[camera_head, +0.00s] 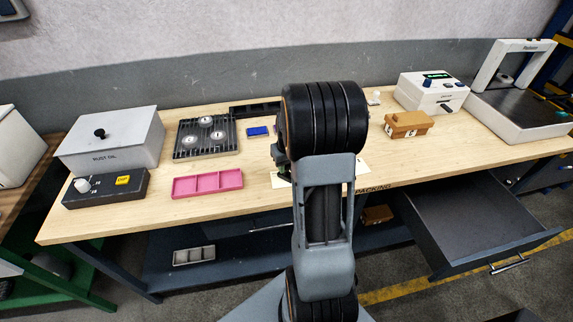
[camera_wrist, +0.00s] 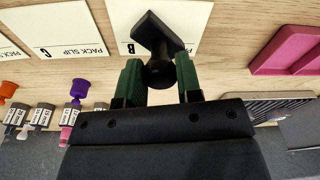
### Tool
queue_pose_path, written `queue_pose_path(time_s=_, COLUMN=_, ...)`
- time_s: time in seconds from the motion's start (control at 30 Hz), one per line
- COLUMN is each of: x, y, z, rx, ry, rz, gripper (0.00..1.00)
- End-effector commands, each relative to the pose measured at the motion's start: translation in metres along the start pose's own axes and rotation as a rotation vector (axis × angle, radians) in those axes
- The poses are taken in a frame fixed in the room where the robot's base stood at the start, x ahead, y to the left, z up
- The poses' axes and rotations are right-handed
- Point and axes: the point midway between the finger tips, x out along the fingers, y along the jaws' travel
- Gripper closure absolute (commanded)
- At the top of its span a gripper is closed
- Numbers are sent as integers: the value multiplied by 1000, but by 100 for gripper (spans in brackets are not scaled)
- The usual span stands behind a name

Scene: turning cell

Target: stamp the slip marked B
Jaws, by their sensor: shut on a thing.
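My gripper (camera_wrist: 158,70) has green fingers, shut on the handle of a black stamp (camera_wrist: 152,32) in the wrist view. The stamp's angular base is over the white slip marked B (camera_wrist: 198,22) and covers part of it; I cannot tell whether it touches the paper. The slip marked C (camera_wrist: 62,25) lies to the left, with part of another slip (camera_wrist: 8,48) at the left edge. In the head view my arm hides most of the gripper and the slips. A small blue block (camera_head: 257,131) lies on the bench there.
A pink compartment tray (camera_head: 207,184) lies left of my arm and also shows in the wrist view (camera_wrist: 290,48). Several small items with coloured tops (camera_wrist: 78,92) are at lower left there. A brown box (camera_head: 408,124) stands right. A drawer (camera_head: 470,220) hangs open below.

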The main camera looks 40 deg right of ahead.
Motion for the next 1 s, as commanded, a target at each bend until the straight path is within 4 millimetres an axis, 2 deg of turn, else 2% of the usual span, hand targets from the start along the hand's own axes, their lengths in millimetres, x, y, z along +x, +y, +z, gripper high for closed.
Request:
queue_pose_path(time_s=0.7, x=-62, y=0, z=-8, rx=0, ry=5, rz=2, gripper=83)
queue_pose_path(time_s=1.0, x=-67, y=0, z=-9, rx=0, ry=5, rz=1, gripper=83)
